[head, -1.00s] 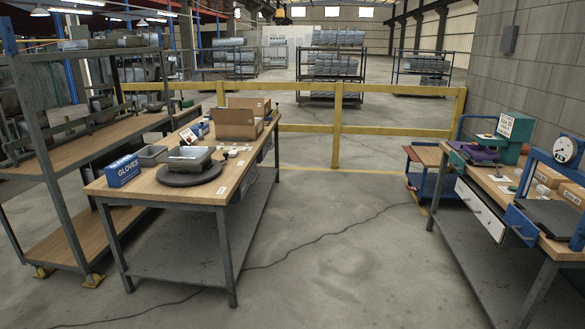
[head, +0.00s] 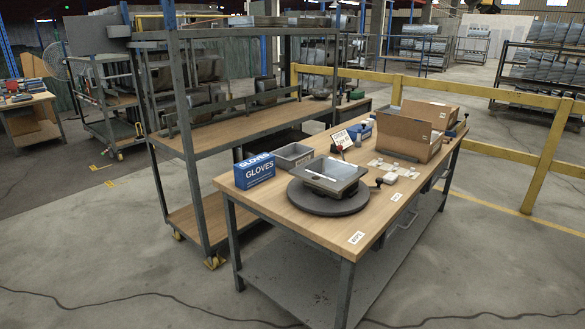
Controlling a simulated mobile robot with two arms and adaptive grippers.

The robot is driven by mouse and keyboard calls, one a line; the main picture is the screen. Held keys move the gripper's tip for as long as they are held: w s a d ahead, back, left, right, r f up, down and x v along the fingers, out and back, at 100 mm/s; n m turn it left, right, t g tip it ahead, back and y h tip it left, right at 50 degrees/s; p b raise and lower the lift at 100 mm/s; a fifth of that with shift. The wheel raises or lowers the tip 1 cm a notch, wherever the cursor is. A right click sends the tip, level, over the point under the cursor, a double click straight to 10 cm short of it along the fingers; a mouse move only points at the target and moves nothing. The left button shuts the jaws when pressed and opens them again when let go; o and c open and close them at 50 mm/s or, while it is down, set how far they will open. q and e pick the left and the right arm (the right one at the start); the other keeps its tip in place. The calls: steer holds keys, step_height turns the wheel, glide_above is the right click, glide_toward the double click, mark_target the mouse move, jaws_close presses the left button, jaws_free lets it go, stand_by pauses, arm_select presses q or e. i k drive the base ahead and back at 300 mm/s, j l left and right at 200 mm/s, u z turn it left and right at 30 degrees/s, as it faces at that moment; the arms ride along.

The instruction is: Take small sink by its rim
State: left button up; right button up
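A small metal sink (head: 329,175) lies on a round dark turntable (head: 328,198) on the wooden-topped workbench (head: 298,221). Its light grey rim faces up and looks clear all round. More metal sinks stand on the rack (head: 184,75) behind and to the left of the bench. Neither of my grippers shows in the head view.
A blue gloves box (head: 254,171), a grey bin (head: 292,155) and a cardboard box (head: 407,132) stand on the bench around the turntable. A yellow rail (head: 470,91) runs behind it. The floor in front is open, with a dark cable (head: 130,297) across it.

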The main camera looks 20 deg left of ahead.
mark_target(336, 178)
steer(key=i+j+u, duration=0.15)
steer(key=i+u, duration=0.55)
steer(key=i, duration=0.15)
